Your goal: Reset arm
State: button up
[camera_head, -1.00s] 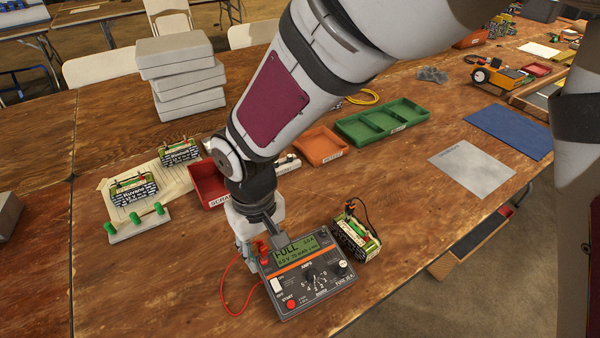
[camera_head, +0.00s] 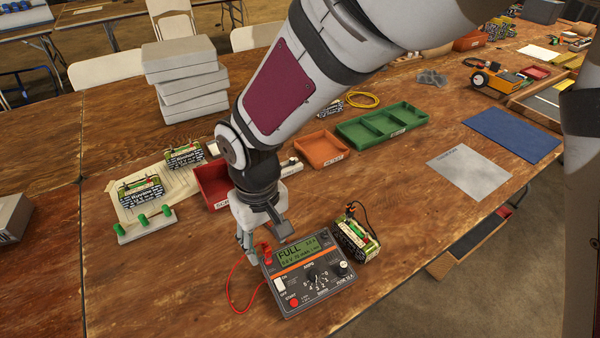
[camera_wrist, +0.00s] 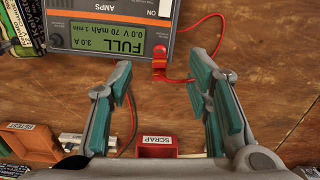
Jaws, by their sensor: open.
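My gripper (camera_head: 246,254) hangs just left of the charger's back corner in the head view. A red clip (camera_wrist: 160,66) sits at the charger's edge with a red cable (camera_head: 232,284) looping over the table. A green battery pack (camera_head: 357,238) with a black lead stands right of the charger. My arm partly hides the red SCRAP tray (camera_head: 212,186).
Two battery packs (camera_head: 140,191) stand on paper at the left, near a rack with green pegs (camera_head: 143,222). Grey boxes (camera_head: 185,80) are stacked behind. An orange tray (camera_head: 320,149) and green tray (camera_head: 382,126) lie beyond my arm. Bare table lies left of the red cable.

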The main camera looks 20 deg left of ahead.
aim_at(266, 245)
jog(key=shift+r+p, duration=1.35)
jog(key=shift+r, duration=0.7)
jog(key=w+d+r+m+t+p, duration=0.1)
jog(key=w+d+r+m, duration=0.1)
jog(key=d+r, duration=0.7)
jog(key=w+d+r+m+t+p, duration=0.1)
jog(key=w+d+r+m, duration=0.15)
jog(key=d+r, duration=0.6)
jog(key=s+d+r+m+t+p, duration=0.1)
jog(key=s+d+r+m, duration=0.1)
jog(key=s+d, duration=0.5)
jog(key=s+d+r+m+t+p, duration=0.1)
jog(key=s+d+r+m, duration=0.2)
jog(key=s+d, duration=0.4)
jog(key=d+m, duration=0.1)
jog(key=d, duration=0.6)
jog(key=shift+m, duration=0.35)
jog(key=shift+a+r, duration=0.1)
jog(key=shift+r, duration=0.05)
